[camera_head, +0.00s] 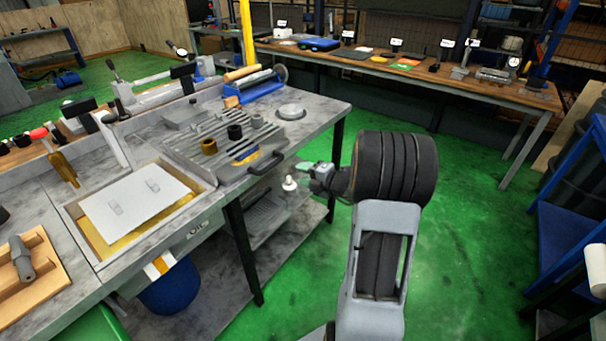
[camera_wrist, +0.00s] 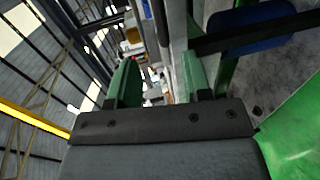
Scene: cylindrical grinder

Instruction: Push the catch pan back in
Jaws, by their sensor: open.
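A grey ridged pan with a black handle (camera_head: 265,163), which looks like the catch pan (camera_head: 190,157), sits on the grey bench with its handle at the front edge. Dark and brown round pieces lie on it. My gripper (camera_head: 308,176) is off the bench's front edge, to the right of the handle and apart from it, pointing left. In the wrist view my gripper (camera_wrist: 158,75) shows two green fingers spread apart with nothing held between them. The pan cannot be made out clearly in the wrist view.
The bench (camera_head: 322,106) has dark legs and a lower shelf (camera_head: 312,215). A long wooden table (camera_head: 400,68) stands behind. Green floor is clear around my arm.

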